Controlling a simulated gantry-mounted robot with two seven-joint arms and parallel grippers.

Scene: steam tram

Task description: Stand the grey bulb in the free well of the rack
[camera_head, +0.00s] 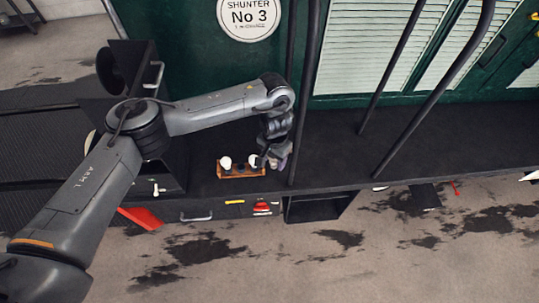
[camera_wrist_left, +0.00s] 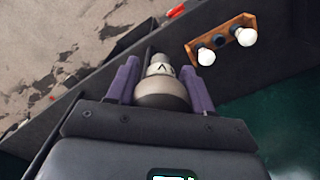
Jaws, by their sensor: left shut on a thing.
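My left gripper (camera_head: 277,160) is just right of the brown rack (camera_head: 241,175) on the dark running board. In the left wrist view the gripper (camera_wrist_left: 160,88) is shut on the grey bulb (camera_wrist_left: 162,97), its pale marked collar and metal tip pointing away from the palm. The rack also shows in the left wrist view (camera_wrist_left: 228,29), apart from the bulb. A white bulb stands at each end of the rack, one left (camera_head: 225,162) and one right (camera_head: 253,160). The dark middle well (camera_wrist_left: 219,40) is free. The grey bulb is hard to make out in the head view.
A black upright pole (camera_head: 300,90) rises close to the right of my left gripper. The green tram side (camera_head: 190,60) stands behind the board. An open black box (camera_head: 318,207) and red items (camera_head: 262,208) are below the board's front edge.

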